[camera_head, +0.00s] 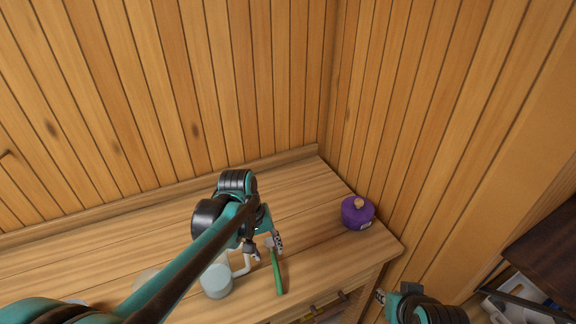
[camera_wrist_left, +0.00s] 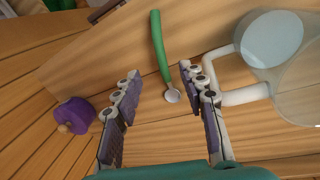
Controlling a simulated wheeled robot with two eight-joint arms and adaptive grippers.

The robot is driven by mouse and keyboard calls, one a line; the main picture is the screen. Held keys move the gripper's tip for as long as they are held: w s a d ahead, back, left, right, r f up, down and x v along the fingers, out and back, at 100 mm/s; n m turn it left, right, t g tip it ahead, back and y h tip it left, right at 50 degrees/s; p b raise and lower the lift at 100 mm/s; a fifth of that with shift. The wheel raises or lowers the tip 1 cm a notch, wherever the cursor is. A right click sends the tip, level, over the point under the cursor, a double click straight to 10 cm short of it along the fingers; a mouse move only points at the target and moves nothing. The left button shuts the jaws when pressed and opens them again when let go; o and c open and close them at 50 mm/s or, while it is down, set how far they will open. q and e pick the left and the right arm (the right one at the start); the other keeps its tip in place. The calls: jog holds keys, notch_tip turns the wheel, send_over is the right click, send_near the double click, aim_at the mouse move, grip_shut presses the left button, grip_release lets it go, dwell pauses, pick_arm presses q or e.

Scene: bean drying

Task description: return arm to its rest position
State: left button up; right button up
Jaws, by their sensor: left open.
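My left gripper (camera_head: 266,247) is over the wooden table, and its arm comes in from the left. In the left wrist view its two fingers (camera_wrist_left: 157,85) are spread, with nothing held between them. A spoon with a green handle (camera_head: 278,274) lies on the table just below the gripper. In the left wrist view the spoon's pale bowl (camera_wrist_left: 172,96) shows in the gap between the fingers, not gripped. My right gripper (camera_head: 381,298) shows in part at the lower right, off the table's right edge; its opening is unclear.
A pale cup with a white handle (camera_head: 216,281) stands close to the left gripper. A purple pot with a wooden knob (camera_head: 357,212) stands at the right corner of the table (camera_head: 312,190). Wood-panelled walls (camera_head: 230,80) close off the back and right. Dark shelving (camera_head: 548,250) is at far right.

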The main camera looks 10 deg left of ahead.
pick_arm(q)
jog(key=s+a+f+m+t+y+b, duration=0.1)
jog(key=s+a+m+t+b, duration=0.3)
jog(key=s, duration=0.7)
jog(key=shift+a+f+t+y+b, duration=0.25)
jog(key=shift+a+t+y, duration=0.25)
jog(key=shift+t, duration=0.6)
